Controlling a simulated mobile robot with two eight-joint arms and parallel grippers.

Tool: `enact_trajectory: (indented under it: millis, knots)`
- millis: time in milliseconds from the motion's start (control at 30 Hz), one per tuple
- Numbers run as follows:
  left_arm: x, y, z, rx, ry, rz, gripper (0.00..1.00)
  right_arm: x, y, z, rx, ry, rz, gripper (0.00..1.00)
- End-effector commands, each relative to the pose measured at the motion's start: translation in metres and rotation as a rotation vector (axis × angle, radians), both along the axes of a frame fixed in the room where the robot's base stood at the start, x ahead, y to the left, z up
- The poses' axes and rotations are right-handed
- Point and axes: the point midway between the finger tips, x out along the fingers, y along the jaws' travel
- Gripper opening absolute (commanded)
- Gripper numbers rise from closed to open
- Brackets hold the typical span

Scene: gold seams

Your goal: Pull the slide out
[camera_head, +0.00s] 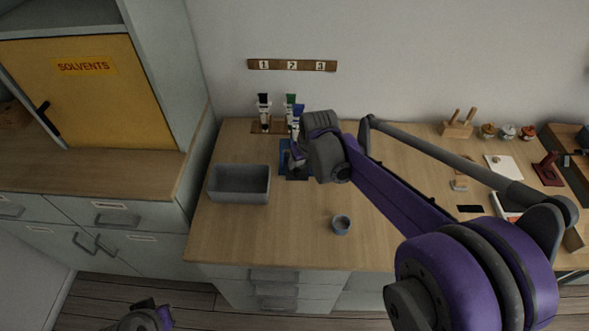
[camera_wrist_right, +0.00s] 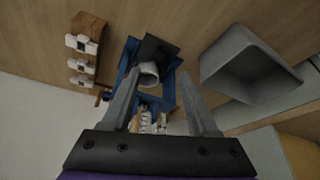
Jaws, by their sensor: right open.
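A blue fixture (camera_head: 284,150) stands on the wooden bench, partly hidden behind my right gripper. In the right wrist view it shows as a blue frame (camera_wrist_right: 128,62) with a black plate (camera_wrist_right: 157,47) and a pale round part (camera_wrist_right: 149,72). I cannot tell which part is the slide. My right gripper (camera_head: 297,157) is over the fixture. In its wrist view the fingers (camera_wrist_right: 160,75) are apart, one on each side of the pale part, with nothing clearly held. My left gripper (camera_head: 150,318) is only partly in view at the bottom left, away from the bench.
A grey bin (camera_head: 239,184) stands left of the fixture. Upright black-and-white items (camera_head: 265,112) stand behind. The front middle of the bench (camera_head: 270,235) is clear.

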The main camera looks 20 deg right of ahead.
Motion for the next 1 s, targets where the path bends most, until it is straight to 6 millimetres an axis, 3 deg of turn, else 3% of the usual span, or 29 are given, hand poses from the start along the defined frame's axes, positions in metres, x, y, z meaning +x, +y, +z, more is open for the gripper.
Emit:
enact_trajectory:
  millis: [100, 300, 500, 767, 1000]
  knots:
    - [-0.001, 0.000, -0.003, 0.000, 0.001, 0.000, 0.00, 0.010, 0.000, -0.024, 0.000, 0.000, 0.001, 0.60]
    - [-0.001, 0.000, -0.005, 0.000, 0.003, 0.000, 0.00, 0.021, -0.001, -0.052, 0.000, 0.000, 0.001, 0.60]
    - [-0.002, 0.000, -0.006, 0.000, 0.003, 0.000, 0.00, 0.026, -0.001, -0.064, 0.000, 0.000, 0.000, 0.60]
    - [-0.002, 0.000, -0.006, 0.000, 0.003, 0.000, 0.00, 0.026, -0.001, -0.064, 0.000, 0.000, 0.000, 0.60]
    - [-0.002, 0.000, -0.006, 0.000, 0.003, 0.000, 0.00, 0.026, -0.001, -0.064, 0.000, 0.000, 0.000, 0.19]
